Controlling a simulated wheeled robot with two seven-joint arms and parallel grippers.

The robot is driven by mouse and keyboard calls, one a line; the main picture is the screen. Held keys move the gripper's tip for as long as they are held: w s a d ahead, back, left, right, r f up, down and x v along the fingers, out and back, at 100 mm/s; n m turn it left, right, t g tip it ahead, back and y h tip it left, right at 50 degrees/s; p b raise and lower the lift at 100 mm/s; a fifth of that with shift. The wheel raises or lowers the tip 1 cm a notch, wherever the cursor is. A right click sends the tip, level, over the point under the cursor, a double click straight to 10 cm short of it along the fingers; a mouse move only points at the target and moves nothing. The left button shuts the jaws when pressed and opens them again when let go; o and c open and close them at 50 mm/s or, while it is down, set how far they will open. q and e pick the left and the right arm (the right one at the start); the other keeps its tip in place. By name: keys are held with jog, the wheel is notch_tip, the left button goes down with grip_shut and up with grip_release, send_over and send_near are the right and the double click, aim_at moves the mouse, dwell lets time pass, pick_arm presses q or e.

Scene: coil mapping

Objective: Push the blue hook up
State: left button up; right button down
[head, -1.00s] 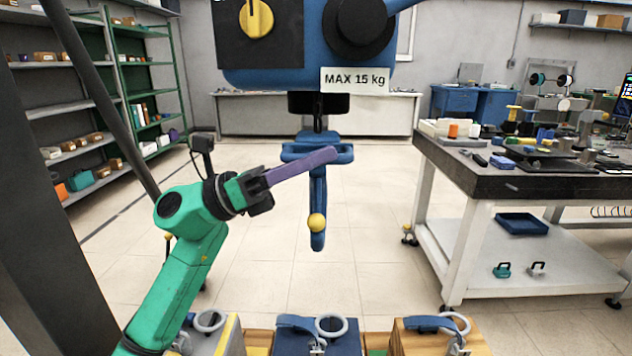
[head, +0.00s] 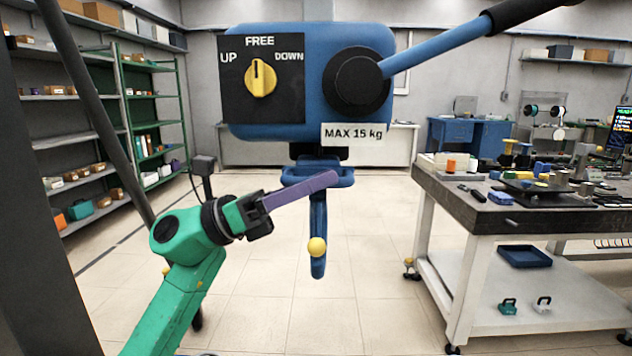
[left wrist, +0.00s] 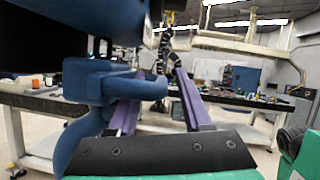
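The blue hook (head: 318,225) hangs upright below the blue hoist box (head: 300,115), with a yellow ball (head: 317,247) low on its stem. My left gripper (head: 332,181) reaches in from the left, with its purple fingers level with the hook's blue top bracket (head: 345,182). In the left wrist view, the fingers (left wrist: 160,104) are spread apart and the blue bracket (left wrist: 95,85) lies close over the left one. I cannot tell whether they touch. My right gripper is not in view.
The box has a yellow knob (head: 261,79) pointing towards FREE and a blue lever (head: 440,48) rising right. A cluttered workbench (head: 500,212) stands at right. Shelves (head: 80,140) line the left. The floor beneath the hook looks clear.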

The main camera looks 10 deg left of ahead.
pick_arm(q)
jog(key=shift+s+a+f, duration=0.1)
jog(key=shift+a+f, duration=0.15)
jog(key=shift+a, duration=0.15)
jog(key=b+v, duration=0.3)
jog(key=v, duration=1)
jog(key=shift+a+b, duration=0.3)
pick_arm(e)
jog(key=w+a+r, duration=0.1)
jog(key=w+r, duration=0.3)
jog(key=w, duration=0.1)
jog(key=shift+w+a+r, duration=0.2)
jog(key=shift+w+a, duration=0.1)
pick_arm(q)
jog(key=shift+s, duration=0.1)
